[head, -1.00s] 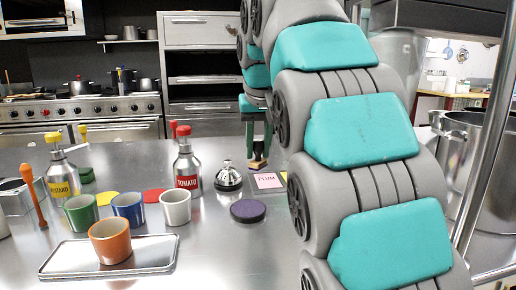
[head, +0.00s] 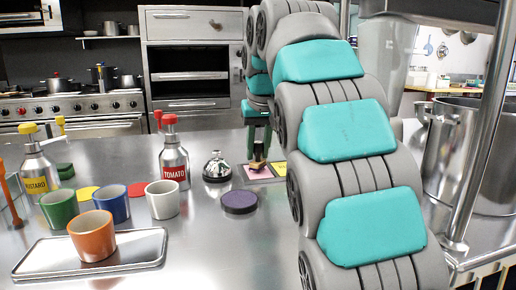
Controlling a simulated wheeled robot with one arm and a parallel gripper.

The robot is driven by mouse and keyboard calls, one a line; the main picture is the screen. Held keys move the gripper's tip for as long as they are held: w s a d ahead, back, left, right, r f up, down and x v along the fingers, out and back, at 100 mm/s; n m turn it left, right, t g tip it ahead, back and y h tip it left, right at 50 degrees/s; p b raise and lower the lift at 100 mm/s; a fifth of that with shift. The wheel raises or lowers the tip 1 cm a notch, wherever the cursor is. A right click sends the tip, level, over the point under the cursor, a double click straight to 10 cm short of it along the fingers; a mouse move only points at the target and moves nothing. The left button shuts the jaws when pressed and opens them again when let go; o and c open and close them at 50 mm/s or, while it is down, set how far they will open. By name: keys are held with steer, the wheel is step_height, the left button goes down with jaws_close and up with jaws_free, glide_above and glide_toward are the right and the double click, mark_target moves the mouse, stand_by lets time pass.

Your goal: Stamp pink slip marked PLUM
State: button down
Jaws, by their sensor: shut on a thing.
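The pink slip (head: 256,174) lies flat on the steel counter, right of the bell. Its PLUM lettering, readable a second ago, is hard to make out now. My gripper (head: 258,146) is shut on a stamp (head: 258,164) with a dark handle and a tan and dark base. The stamp is upright over the far part of the pink slip and hides some of it. I cannot tell whether its base touches the paper. A yellow slip (head: 281,168) lies just right of the pink one, partly behind my arm.
A silver bell (head: 217,167) and a round purple pad (head: 240,202) stand close by. Left are a tomato bottle (head: 173,165), a mustard bottle (head: 39,175), white (head: 163,200), blue (head: 111,204), green (head: 58,209) cups, and an orange cup (head: 92,236) on a metal tray (head: 140,252).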

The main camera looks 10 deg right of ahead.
steer(key=shift+f+b, duration=0.3)
steer(key=shift+f, duration=0.3)
stand_by(1.8)
steer(key=shift+s, duration=0.1)
